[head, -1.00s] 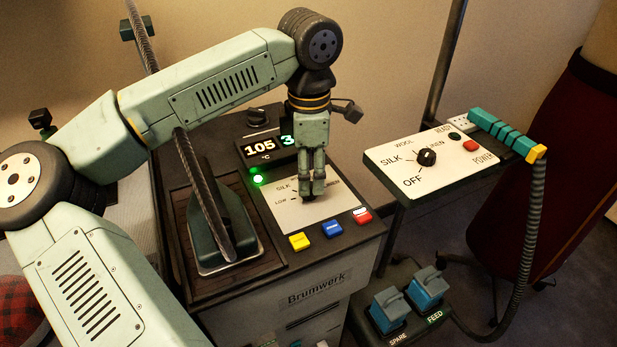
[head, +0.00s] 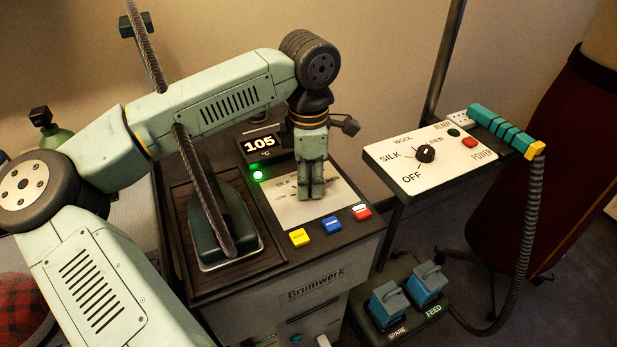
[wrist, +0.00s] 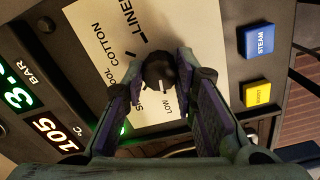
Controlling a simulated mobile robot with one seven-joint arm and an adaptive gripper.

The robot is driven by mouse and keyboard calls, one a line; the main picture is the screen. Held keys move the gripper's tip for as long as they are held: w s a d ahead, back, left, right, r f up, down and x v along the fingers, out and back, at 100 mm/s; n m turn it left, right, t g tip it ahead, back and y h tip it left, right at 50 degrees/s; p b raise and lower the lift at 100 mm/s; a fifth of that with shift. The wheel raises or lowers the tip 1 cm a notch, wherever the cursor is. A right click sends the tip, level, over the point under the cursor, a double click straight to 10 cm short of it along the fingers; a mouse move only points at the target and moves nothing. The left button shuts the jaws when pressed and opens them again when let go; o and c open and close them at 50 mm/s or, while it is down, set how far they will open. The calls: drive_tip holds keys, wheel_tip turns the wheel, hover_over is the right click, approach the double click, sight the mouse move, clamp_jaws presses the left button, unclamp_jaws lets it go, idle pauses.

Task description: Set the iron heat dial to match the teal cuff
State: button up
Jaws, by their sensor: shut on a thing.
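The iron heat dial is a small dark round knob (wrist: 160,72) on a pale plate (head: 288,211) of the ironing station. The plate is marked LOW, wool, COTTON and LINEN; part of the lettering is covered. My gripper (head: 312,192) points down over the plate. In the wrist view my gripper (wrist: 165,84) is shut on the knob, one finger on each side. The knob's pointer cannot be made out. The display (head: 262,143) reads 105 °C.
An iron (head: 222,228) rests left of the plate. Yellow (head: 299,238), blue (head: 331,225) and red-and-white (head: 361,212) buttons line the front edge. A second panel (head: 405,180) with its own black knob (head: 426,153) and a teal handle (head: 497,128) stands to the right.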

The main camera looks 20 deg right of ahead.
clamp_jaws()
drive_tip(key=shift+f+m+b, duration=0.1)
drive_tip(key=shift+m+b, duration=0.3)
drive_tip(key=m+b, duration=0.2)
drive_tip(key=shift+m, duration=0.4)
drive_tip(key=shift+m+b, duration=0.85)
drive_tip(key=shift+m, duration=1.25)
drive_tip(key=o, duration=0.7)
unclamp_jaws()
drive_tip(key=shift+c, duration=0.2)
